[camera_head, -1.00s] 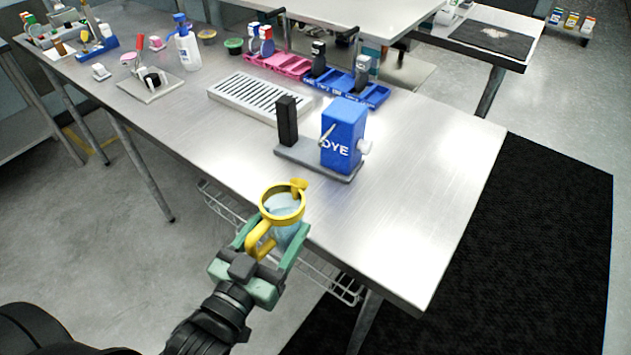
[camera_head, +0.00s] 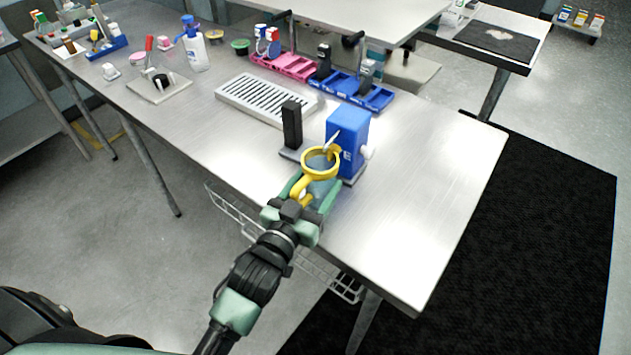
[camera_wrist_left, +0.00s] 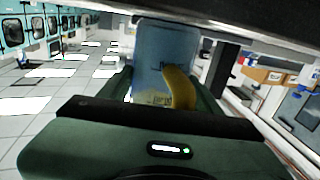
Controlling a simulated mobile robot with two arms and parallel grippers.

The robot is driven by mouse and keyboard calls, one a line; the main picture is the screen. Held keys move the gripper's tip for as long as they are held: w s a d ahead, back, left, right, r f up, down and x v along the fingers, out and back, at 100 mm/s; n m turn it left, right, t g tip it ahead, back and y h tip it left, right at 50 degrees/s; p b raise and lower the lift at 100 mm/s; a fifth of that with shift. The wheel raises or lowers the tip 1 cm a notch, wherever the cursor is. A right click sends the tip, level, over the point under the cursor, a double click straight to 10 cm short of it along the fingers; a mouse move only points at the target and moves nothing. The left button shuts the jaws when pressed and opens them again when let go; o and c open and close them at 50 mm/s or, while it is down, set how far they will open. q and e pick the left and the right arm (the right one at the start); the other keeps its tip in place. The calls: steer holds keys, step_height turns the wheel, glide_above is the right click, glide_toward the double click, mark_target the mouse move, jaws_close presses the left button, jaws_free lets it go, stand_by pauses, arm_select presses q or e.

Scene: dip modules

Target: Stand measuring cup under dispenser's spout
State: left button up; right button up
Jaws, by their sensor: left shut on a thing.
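The measuring cup (camera_head: 321,175) is clear with a yellow rim and yellow handle. My left gripper (camera_head: 313,192) is shut on it and holds it upright in front of the blue dye dispenser (camera_head: 351,130). The dispenser stands on a grey base with a black post (camera_head: 291,125) at its left. Its spout (camera_head: 331,141) shows just above the cup's rim. Whether the cup touches the base is hidden by the gripper. In the left wrist view the cup's yellow handle (camera_wrist_left: 179,88) and clear wall lie between the fingers. My right gripper is not in view.
A white slotted tray (camera_head: 262,99) lies behind the dispenser. Pink (camera_head: 284,66) and blue (camera_head: 352,90) bins with bottles stand further back. The steel table (camera_head: 430,150) is clear to the right of the dispenser.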

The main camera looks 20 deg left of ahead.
arm_select(q)
steer(key=shift+s, duration=0.1)
steer(key=o, duration=1.5)
steer(key=shift+f, duration=0.15)
steer(key=shift+c, duration=0.2)
steer(key=s+a+b, duration=0.1)
steer(key=s+b, duration=0.1)
steer(key=s, duration=0.9)
steer(key=shift+s+a, duration=0.4)
